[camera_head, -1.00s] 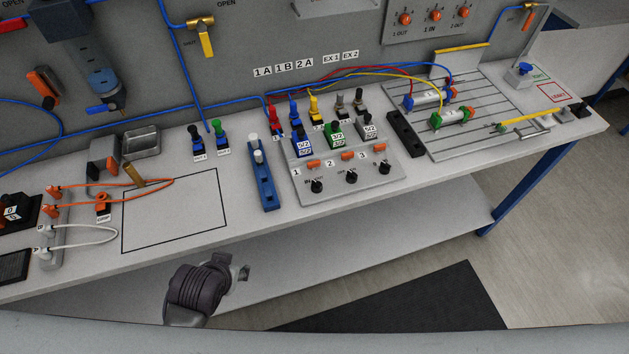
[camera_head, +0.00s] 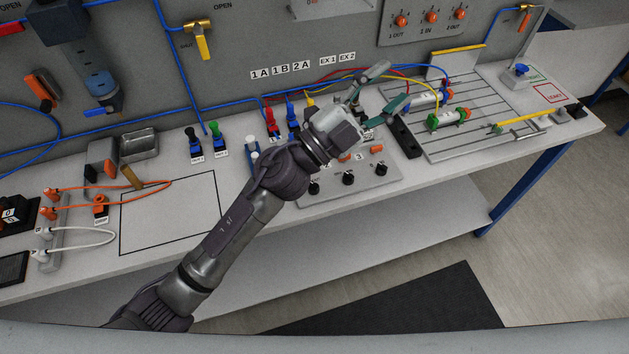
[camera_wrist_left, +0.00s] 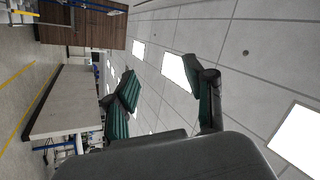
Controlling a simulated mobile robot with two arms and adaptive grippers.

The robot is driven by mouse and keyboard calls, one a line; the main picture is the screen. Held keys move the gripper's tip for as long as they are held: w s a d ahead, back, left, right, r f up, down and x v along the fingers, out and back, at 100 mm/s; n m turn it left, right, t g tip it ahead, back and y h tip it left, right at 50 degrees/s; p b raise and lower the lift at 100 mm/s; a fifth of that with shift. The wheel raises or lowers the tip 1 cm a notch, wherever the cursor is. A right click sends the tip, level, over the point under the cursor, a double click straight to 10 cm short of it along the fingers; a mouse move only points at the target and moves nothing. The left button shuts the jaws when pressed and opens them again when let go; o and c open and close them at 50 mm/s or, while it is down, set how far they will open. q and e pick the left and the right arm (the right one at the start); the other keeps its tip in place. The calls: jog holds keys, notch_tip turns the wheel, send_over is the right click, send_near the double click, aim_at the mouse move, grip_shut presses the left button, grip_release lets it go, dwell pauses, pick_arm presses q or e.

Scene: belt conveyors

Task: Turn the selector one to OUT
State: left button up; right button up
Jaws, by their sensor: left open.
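Selector one is the leftmost black knob (camera_head: 314,187) on the sloped grey control panel (camera_head: 345,197). It shows just below my left forearm and wrist, and its pointer direction is too small to read. Two more black knobs, the middle one (camera_head: 348,178) and the right one (camera_head: 381,169), stand in the same row. My left gripper (camera_head: 392,84) is open and empty, raised above the panel's back right. It points away from the knobs, and its green-padded fingers also show in the left wrist view (camera_wrist_left: 160,72) against the ceiling. My arm hides part of the panel's left side.
Orange buttons (camera_head: 376,149) sit above the knobs. Red (camera_head: 271,122) and blue (camera_head: 292,115) fittings with hoses stand behind. A slotted plate (camera_head: 480,130) with cylinders lies to the right. A blue lever block is partly behind my arm.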

pick_arm(q)
jog(key=s+d+m+g+h, duration=0.1)
jog(key=s+d+m+g, duration=0.35)
jog(key=m+g, duration=0.3)
jog(key=m+g+y, duration=0.4)
jog(key=m+y, duration=0.3)
jog(key=y, duration=1.5)
send_near(314, 184)
jog(key=shift+g, duration=0.25)
jog(key=f+p, duration=0.1)
jog(key=f, duration=0.1)
jog(key=f+p, duration=0.1)
jog(key=f, duration=0.2)
jog(key=a+f+p, duration=0.1)
jog(key=f+p, duration=0.1)
jog(key=f, duration=0.1)
jog(key=shift+w+f, duration=0.2)
jog(key=shift+f, duration=0.55)
